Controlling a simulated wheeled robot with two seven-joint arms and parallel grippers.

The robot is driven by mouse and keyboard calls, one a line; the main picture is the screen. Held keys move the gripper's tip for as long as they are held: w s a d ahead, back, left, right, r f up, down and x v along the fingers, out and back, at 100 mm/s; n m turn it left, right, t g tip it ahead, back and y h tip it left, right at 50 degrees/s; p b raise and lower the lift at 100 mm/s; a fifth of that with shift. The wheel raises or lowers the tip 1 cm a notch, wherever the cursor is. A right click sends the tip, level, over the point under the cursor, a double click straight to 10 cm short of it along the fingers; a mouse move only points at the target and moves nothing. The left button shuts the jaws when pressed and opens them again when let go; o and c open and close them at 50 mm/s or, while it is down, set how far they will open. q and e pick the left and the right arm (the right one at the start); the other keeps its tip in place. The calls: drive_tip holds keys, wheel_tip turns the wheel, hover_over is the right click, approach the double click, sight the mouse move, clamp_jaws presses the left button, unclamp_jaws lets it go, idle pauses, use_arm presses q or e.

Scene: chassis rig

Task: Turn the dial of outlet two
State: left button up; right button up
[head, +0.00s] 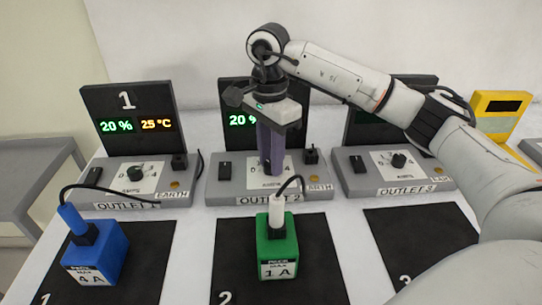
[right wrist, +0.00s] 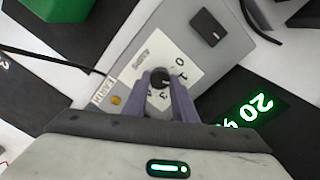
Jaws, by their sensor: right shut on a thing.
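The outlet 2 unit (head: 227,191) stands in the middle of the table, with a green "20 %" readout on its upright panel. Its black dial (right wrist: 159,77) sits on a white amps scale. My right gripper (head: 271,170) reaches down in front of the panel. Its purple fingers are shut on the dial, one on each side, as the right wrist view shows (right wrist: 166,88). In the head view the fingers hide the dial. My left gripper is not in view.
Outlet 1 (head: 128,203) with a blue pack (head: 97,262) is at left. A green pack (head: 276,252) with a cable stands on the mat before outlet 2. Outlet 3 (head: 405,190) is at right, its mat (head: 420,240) partly behind my arm. A yellow device (head: 499,115) is at far right.

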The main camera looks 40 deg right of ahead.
drive_tip(key=shift+n, duration=0.6)
drive_tip(key=o, duration=1)
drive_tip(key=shift+o, duration=0.2)
drive_tip(key=shift+r, duration=0.1)
wheel_tip(320, 180, up, 10)
drive_tip(key=p, duration=0.1)
